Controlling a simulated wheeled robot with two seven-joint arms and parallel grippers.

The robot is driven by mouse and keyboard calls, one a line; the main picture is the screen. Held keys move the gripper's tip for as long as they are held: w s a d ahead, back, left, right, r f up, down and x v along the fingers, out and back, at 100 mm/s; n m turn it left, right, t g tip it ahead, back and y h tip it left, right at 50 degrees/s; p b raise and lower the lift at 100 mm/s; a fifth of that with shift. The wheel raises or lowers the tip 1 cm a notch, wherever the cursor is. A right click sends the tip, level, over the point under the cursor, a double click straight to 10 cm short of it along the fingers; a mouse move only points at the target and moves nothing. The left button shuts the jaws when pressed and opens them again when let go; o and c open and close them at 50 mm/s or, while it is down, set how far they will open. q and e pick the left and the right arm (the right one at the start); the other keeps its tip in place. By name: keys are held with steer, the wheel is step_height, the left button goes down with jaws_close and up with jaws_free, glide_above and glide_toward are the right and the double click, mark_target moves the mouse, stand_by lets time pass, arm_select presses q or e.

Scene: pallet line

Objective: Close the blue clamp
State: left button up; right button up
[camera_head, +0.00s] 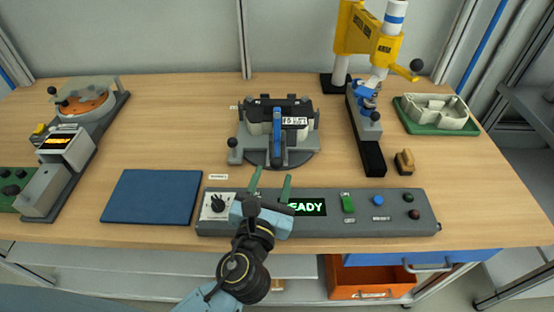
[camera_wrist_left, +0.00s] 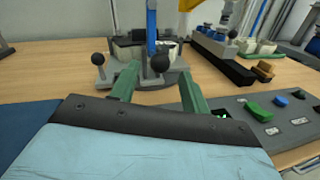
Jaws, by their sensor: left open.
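The blue clamp lever (camera_head: 277,135) runs up the middle of the grey fixture (camera_head: 245,151) at the centre of the table. In the left wrist view the blue lever (camera_wrist_left: 151,30) stands upright above a black knob (camera_wrist_left: 160,62). I cannot tell whether the clamp is fully closed. My left gripper (camera_head: 271,182) has green fingers spread apart, with nothing between them. It is in front of the fixture, above the control panel, apart from the lever. In the left wrist view the fingers (camera_wrist_left: 160,88) point at the fixture. My right gripper is not in view.
The control panel (camera_head: 325,223) with a READY display lies along the front edge. A blue mat (camera_head: 152,197) is at left, beside a turntable station (camera_head: 85,98). A yellow press (camera_head: 368,35), a green tray (camera_head: 440,129) and a brush (camera_head: 405,162) are at right.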

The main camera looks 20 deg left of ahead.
mark_target(275, 168)
arm_select(q)
steer(key=w, duration=0.4)
steer(key=shift+w+a, duration=0.1)
steer(key=shift+a, duration=0.05)
steer(key=shift+w, duration=0.5)
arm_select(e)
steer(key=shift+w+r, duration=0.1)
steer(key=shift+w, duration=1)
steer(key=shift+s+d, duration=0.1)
arm_select(q)
steer(key=shift+c, duration=0.9)
jaws_close()
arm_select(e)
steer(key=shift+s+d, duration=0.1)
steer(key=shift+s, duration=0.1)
